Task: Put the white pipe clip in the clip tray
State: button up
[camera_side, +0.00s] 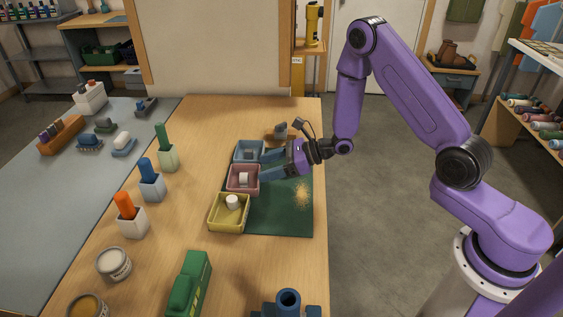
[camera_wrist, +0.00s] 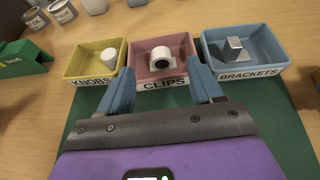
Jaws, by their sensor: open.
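The white pipe clip (camera_wrist: 161,58) lies inside the pink tray labelled CLIPS (camera_wrist: 176,83). In the side view the clip (camera_side: 243,178) shows in the pink tray (camera_side: 235,190), the middle one of the row. My gripper (camera_wrist: 160,88) is open, with its two blue fingers apart and nothing between them. In the side view my gripper (camera_side: 268,164) is at the right edge of the trays. In the wrist view its fingertips are at the near side of the clips tray, apart from the clip.
A yellow KNOBS tray (camera_wrist: 83,75) holding a white knob (camera_wrist: 109,58) and a blue BRACKETS tray (camera_wrist: 265,70) holding a grey bracket (camera_wrist: 234,47) flank the clips tray. A green mat (camera_side: 285,215) lies beside them. Cans and a green toy-like block (camera_side: 190,283) stand nearer the camera.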

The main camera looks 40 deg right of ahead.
jog(key=shift+v, duration=1.95)
jog(key=s+a+r+n+g, duration=0.3)
jog(key=s+n+g, duration=0.1)
jog(key=s+n, duration=0.25)
jog(key=s+a+r+n+g, duration=0.3)
jog(key=s+a+n+g, duration=0.15)
jog(key=s, duration=0.35)
jog(key=s+a+r+n+g, duration=0.3)
jog(key=s+n+g, duration=0.2)
jog(key=s+n, duration=0.15)
jog(key=s+d+r+n+t+h, duration=0.1)
jog(key=s+d+n+h, duration=0.4)
jog(key=n, duration=0.5)
jog(key=s+d+r+n+t+h, duration=0.2)
jog(key=s+d+n+t+h, duration=0.2)
jog(key=s+d+n, duration=0.3)
jog(key=d+n, duration=0.2)
jog(key=n, duration=0.2)
jog(key=shift+s+r+h, duration=0.35)
jog(key=shift+s+h, duration=0.05)
